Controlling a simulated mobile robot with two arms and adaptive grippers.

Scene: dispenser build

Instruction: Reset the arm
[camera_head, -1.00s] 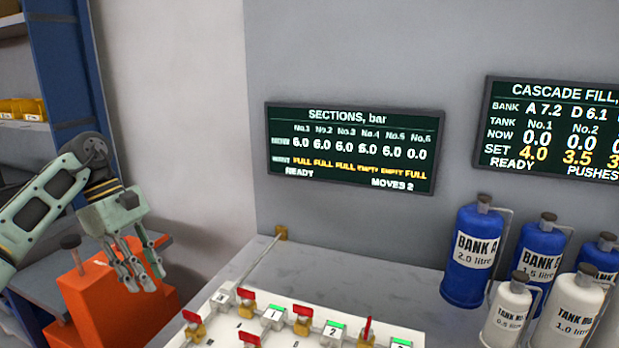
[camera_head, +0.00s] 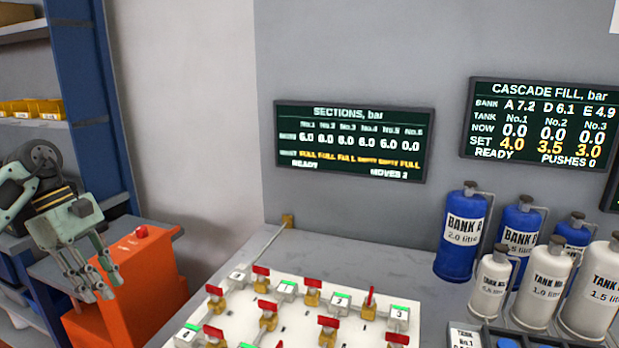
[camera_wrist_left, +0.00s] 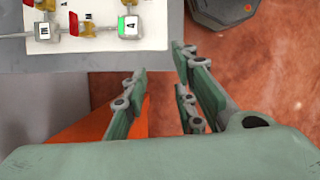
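My left gripper (camera_head: 90,278) hangs at the left of the head view, in front of the orange cabinet (camera_head: 135,290) and left of the bench. Its fingers are apart and nothing is between them. It also shows in the left wrist view (camera_wrist_left: 160,85), with the fingers spread near the bench edge. The white valve board (camera_head: 235,312), with red-handled valves and numbered blocks, is to its right, apart from it. My right gripper is not in view.
The grey bench (camera_head: 340,254) carries blue bank cylinders (camera_head: 459,235) and white tank cylinders (camera_head: 547,285) at the right. Wall screens (camera_head: 352,142) hang behind. A blue shelf post (camera_head: 85,100) stands at the left. In the wrist view, a dark object (camera_wrist_left: 225,14) lies on the reddish floor.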

